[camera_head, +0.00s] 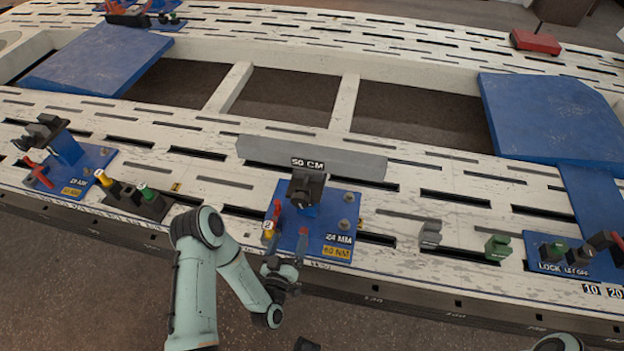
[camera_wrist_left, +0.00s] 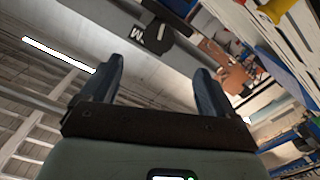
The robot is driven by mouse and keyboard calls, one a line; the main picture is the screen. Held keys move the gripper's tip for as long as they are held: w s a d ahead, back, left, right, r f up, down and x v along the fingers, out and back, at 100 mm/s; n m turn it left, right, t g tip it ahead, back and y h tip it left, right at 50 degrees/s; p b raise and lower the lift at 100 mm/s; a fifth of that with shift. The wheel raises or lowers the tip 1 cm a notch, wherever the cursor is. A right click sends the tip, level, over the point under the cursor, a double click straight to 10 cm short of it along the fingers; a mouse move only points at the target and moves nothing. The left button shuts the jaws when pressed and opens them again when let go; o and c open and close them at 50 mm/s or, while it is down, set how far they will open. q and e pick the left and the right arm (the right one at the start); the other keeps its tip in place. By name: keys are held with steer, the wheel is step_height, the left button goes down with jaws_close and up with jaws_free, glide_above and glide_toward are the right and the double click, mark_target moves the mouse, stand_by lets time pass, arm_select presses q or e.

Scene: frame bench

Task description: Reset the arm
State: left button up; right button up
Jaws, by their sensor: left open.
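My left arm is pale green and comes in from the lower left of the head view. Its dark gripper (camera_head: 283,262) is at the front edge of the bench, just in front of the blue fixture plate (camera_head: 322,229) marked 24 MM. In the left wrist view the two dark blue fingers of the left gripper (camera_wrist_left: 158,78) stand wide apart with nothing between them. A dark clamp (camera_head: 306,188) stands on the plate, with a red lever (camera_head: 276,212) at its left. Only a pale green piece of my right arm shows at the bottom right; its gripper is not visible.
Another blue fixture (camera_head: 85,168) is at the left, and a lock fixture (camera_head: 575,258) at the right. Small grey (camera_head: 430,234) and green (camera_head: 498,246) blocks stand between. The slotted white bench (camera_head: 450,205) has bare stretches.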

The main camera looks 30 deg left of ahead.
arm_select(q)
steer(key=s+d+f+m+g+h, duration=0.1)
steer(key=s+d+f+g+h, duration=0.25)
steer(key=f, duration=0.25)
steer(key=s+d+f+m+g+h, duration=0.2)
steer(key=s+d+f+g, duration=0.1)
steer(key=d+f+g, duration=0.25)
steer(key=s+d+f+g+h, duration=0.1)
steer(key=s+d+f+g, duration=0.1)
steer(key=s+g, duration=0.35)
steer(key=s+d+f+g+h, duration=0.1)
steer(key=s+d+f+g, duration=0.1)
steer(key=s, duration=0.7)
step_height(320, 180, up, 12)
steer(key=s+g+p, duration=0.1)
steer(key=g+p, duration=0.1)
steer(key=p, duration=1)
steer(key=shift+s+d+r, duration=0.15)
steer(key=shift+s+d, duration=0.1)
steer(key=shift+d, duration=0.15)
steer(key=shift+s+h, duration=0.1)
steer(key=shift+h, duration=0.15)
